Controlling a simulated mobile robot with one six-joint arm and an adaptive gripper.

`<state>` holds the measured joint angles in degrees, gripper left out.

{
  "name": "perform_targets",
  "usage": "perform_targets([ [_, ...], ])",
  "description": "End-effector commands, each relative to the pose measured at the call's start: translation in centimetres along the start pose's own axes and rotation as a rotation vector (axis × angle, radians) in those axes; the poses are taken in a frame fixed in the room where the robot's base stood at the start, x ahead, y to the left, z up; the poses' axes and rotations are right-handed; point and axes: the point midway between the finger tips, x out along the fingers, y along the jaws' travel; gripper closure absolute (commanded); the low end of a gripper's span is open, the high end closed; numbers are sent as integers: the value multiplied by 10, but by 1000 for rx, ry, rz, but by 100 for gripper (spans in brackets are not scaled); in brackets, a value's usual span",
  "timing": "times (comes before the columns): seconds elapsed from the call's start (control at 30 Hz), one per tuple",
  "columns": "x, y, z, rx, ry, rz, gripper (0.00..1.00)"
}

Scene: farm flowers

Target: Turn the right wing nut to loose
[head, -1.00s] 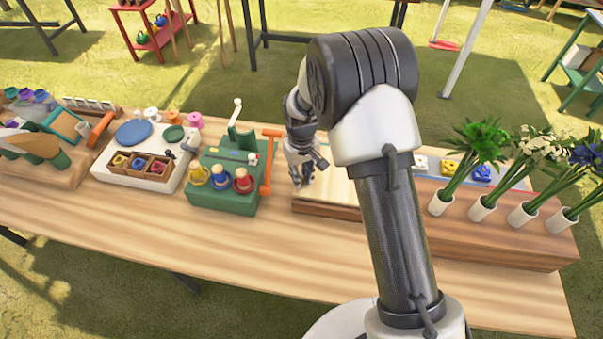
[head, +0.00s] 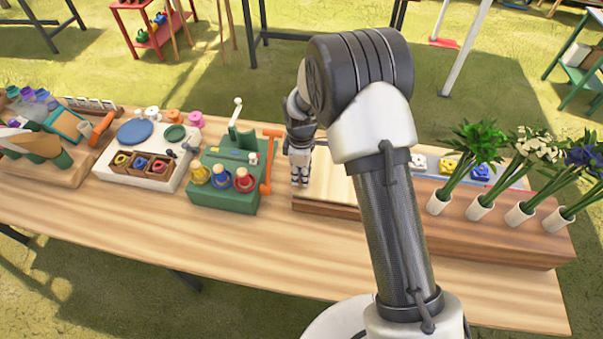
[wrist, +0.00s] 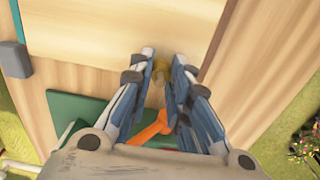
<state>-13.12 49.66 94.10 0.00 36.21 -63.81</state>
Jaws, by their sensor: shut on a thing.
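My gripper (wrist: 164,62) points down at the pale wooden board (wrist: 90,88) in the wrist view. Its blue-grey fingers are close together around a small brass-coloured piece (wrist: 160,69), which looks like a wing nut. The fingers hide most of it, so its wing angle cannot be told. No second wing nut can be made out. In the head view my gripper (head: 300,178) is over the left end of the pale board (head: 332,187), and the piece it holds is hidden there.
The green stand (head: 224,196) with an orange lever (head: 268,165) is close on the left; the orange part (wrist: 152,128) also shows below the fingers in the wrist view. Flowers in white holders (head: 440,203) stand at the right. The table front (head: 190,245) is clear.

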Motion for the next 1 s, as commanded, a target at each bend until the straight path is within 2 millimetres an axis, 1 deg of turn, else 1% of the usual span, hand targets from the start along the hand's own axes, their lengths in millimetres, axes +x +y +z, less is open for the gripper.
perform_targets([
  [1.0, 1, -1, 1, -966, 0, -4, 100],
])
